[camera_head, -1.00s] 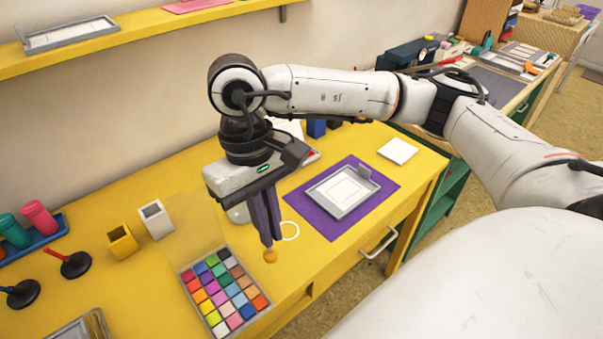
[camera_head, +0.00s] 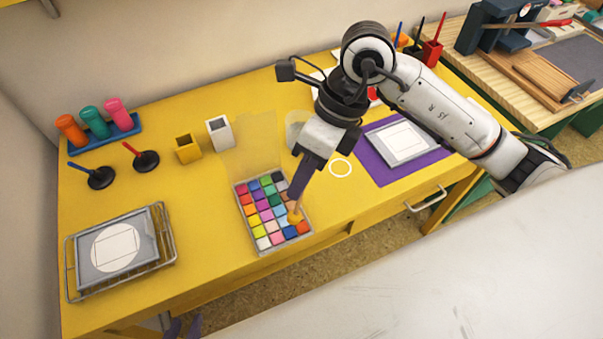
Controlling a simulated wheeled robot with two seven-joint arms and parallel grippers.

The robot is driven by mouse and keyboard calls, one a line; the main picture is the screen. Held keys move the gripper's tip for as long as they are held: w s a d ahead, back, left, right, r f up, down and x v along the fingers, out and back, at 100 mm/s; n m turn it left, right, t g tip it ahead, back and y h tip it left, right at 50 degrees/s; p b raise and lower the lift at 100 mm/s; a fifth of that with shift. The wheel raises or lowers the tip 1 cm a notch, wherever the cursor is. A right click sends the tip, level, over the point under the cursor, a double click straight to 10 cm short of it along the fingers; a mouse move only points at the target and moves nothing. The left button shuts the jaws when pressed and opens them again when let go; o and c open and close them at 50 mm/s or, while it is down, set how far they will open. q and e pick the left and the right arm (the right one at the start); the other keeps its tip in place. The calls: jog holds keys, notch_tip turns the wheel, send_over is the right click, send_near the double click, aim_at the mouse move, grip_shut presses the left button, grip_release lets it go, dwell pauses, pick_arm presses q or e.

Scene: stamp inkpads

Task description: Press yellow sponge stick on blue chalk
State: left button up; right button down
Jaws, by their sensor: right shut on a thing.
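The yellow sponge stick (camera_head: 295,216) has a rounded yellow-orange tip and points down. My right gripper (camera_head: 298,197) is shut on its handle. The tip shows over the lower right part of the chalk tray (camera_head: 250,241); I cannot tell whether it touches a chalk. Several blue shades are in the tray: a dark blue chalk (camera_head: 265,180) in the back row and a blue chalk (camera_head: 289,232) near the front, just below the tip in the picture. Only the purple fingertips of my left gripper (camera_head: 184,327) show at the bottom edge, apart and empty.
A wire rack with a framed plate (camera_head: 118,248) stands at the left. Two stampers (camera_head: 146,160), a yellow cup (camera_head: 187,150), a white cup (camera_head: 219,134) and a blue bottle tray (camera_head: 98,130) stand behind. A purple mat (camera_head: 373,172) lies right.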

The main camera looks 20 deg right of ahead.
notch_tip(320, 180, down, 6)
jog(key=m+t+b, duration=0.1)
jog(key=m+b, duration=0.2)
jog(key=m, duration=0.1)
jog(key=shift+d+m+t, duration=0.15)
jog(key=shift+m+t, duration=0.25)
jog(key=shift+f+b, duration=0.55)
jog(key=shift+f, duration=0.15)
dwell(2.0)
jog(key=shift+r, duration=0.1)
notch_tip(320, 180, up, 7)
jog(key=p, duration=0.4)
dwell(0.5)
